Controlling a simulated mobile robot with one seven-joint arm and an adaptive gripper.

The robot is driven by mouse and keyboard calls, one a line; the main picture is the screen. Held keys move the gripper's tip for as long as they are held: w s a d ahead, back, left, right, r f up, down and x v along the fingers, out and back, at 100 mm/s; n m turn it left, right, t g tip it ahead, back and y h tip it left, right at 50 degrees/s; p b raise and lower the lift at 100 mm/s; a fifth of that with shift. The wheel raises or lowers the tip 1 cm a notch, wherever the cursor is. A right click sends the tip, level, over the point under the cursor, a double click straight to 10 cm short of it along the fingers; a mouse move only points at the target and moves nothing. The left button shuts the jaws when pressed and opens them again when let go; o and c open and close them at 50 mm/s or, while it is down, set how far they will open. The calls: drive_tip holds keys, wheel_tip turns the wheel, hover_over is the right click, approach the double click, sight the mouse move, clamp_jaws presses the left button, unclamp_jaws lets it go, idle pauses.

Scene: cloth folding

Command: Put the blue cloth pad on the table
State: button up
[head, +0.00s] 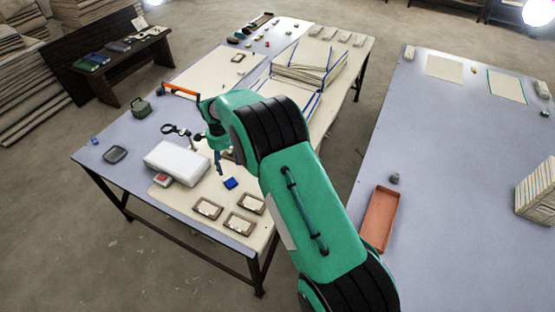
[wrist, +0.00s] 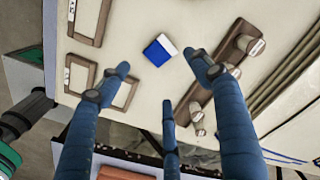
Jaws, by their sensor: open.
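The blue cloth pad (head: 230,183) lies on the cream sheet covering part of the left table (head: 128,176), near its front. In the wrist view the pad (wrist: 156,53) is a small blue square with a white edge, tilted in the picture. My gripper (head: 219,163) hangs just above and slightly left of the pad in the head view. In the wrist view my gripper (wrist: 159,66) has its blue fingers spread wide, with the pad showing beyond and between the tips. The fingers are open, hold nothing and appear apart from the pad.
Several small wooden frames (head: 240,230) lie near the table's front. A white box (head: 178,160) stands left of my gripper. A wooden holder (wrist: 190,96) with pegs shows right in the wrist view. Stacked boards lie farther back. Another table (head: 440,200) with an orange tray (head: 380,220) is at right.

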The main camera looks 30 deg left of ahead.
idle(0.3)
drive_tip(key=w+d+r+t, duration=0.1)
drive_tip(key=w+d+r, duration=0.2)
drive_tip(key=d+r, duration=0.75)
drive_tip(key=w+d+r+n+y, duration=0.1)
drive_tip(key=w+d+r, duration=0.2)
drive_tip(key=d+r, duration=0.75)
drive_tip(key=w+d+r+t, duration=0.1)
drive_tip(key=w+d+r, duration=0.2)
drive_tip(key=d+r, duration=0.75)
drive_tip(key=s+d+r+n+t, duration=0.1)
drive_tip(key=s+d+r, duration=0.4)
drive_tip(key=d, duration=0.5)
drive_tip(key=s+d+r, duration=0.5)
drive_tip(key=d, duration=0.6)
drive_tip(key=s+d+r+n+t, duration=0.1)
drive_tip(key=s+d+r, duration=0.4)
drive_tip(key=d, duration=0.5)
drive_tip(key=s+d+f, duration=0.1)
drive_tip(key=s+d, duration=0.5)
drive_tip(key=s, duration=0.3)
drive_tip(key=s+d+f+n+t+h, duration=0.1)
drive_tip(key=s+d+f, duration=0.1)
drive_tip(key=s+d, duration=0.5)
drive_tip(key=s, duration=0.3)
drive_tip(key=shift+s+d+f+t, duration=0.15)
drive_tip(key=shift+d+f+t, duration=0.05)
drive_tip(key=shift+d+t, duration=0.1)
